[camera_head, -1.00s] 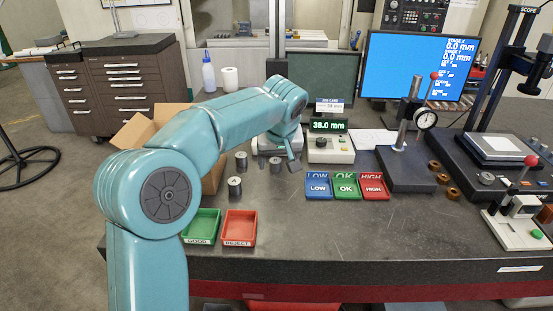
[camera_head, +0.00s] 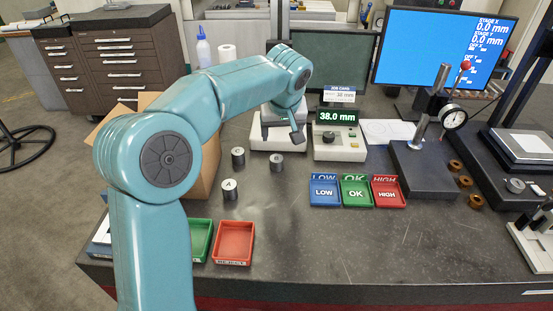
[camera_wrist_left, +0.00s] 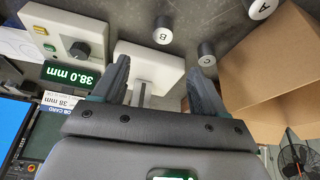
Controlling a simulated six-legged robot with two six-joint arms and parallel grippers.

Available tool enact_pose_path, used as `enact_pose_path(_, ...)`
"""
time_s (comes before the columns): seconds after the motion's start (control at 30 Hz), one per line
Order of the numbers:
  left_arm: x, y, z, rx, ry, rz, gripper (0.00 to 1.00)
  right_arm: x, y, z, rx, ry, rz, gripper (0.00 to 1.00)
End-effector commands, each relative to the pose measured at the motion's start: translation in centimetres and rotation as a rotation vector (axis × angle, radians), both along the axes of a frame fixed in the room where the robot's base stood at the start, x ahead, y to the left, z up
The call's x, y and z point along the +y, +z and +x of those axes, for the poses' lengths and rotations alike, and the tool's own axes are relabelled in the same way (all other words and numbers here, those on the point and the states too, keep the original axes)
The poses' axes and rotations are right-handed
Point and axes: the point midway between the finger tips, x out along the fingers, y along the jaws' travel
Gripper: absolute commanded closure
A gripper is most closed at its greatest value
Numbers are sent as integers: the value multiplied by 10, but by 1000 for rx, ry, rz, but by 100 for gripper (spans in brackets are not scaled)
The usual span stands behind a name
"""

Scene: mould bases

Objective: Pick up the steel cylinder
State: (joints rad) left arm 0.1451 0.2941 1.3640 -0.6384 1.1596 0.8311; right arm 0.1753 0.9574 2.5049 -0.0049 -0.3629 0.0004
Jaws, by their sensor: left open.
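Three steel cylinders stand upright on the dark bench. Cylinder A (camera_head: 230,189) is nearest in the head view, cylinder C (camera_head: 238,157) stands behind it, and cylinder B (camera_head: 276,163) is to the right. In the left wrist view, labels show on A (camera_wrist_left: 262,9), B (camera_wrist_left: 163,34) and C (camera_wrist_left: 207,56). My left gripper (camera_head: 282,138) is open and empty, beyond the cylinders in front of the white gauge stand (camera_head: 262,130). In the left wrist view its fingers (camera_wrist_left: 158,70) are apart, with B and C past the fingertips. My right gripper is not in view.
A readout box (camera_head: 338,143) showing 38.0 mm stands right of the stand. Blue (camera_head: 324,200), green and red trays sit in front of it. A cardboard box (camera_head: 205,165) is left of the cylinders. A red reject tray (camera_head: 233,258) is at the front.

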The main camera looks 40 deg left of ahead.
Motion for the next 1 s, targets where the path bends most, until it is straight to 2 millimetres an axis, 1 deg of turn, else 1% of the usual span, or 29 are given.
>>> enact_pose_path(0.1, 5, -22, 2, 8, 0, -1, 28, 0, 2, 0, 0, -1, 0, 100)
enact_pose_path(0.3, 17, -65, 11, 7, 1, -2, 28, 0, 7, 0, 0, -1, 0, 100)
enact_pose_path(0.4, 22, -82, 16, 6, 1, 0, 28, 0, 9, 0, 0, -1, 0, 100)
enact_pose_path(0.5, 25, -93, 19, 4, 0, -1, 28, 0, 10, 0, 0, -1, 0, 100)
enact_pose_path(0.67, 31, -103, 22, 5, 1, -1, 28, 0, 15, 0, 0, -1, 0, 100)
enact_pose_path(0.8, 42, -122, 27, 6, 1, -1, 28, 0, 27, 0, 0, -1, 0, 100)
enact_pose_path(0.9, 47, -136, 31, 5, 0, -1, 28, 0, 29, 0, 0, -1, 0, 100)
enact_pose_path(1.0, 49, -143, 34, 2, -1, 0, 28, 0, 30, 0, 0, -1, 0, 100)
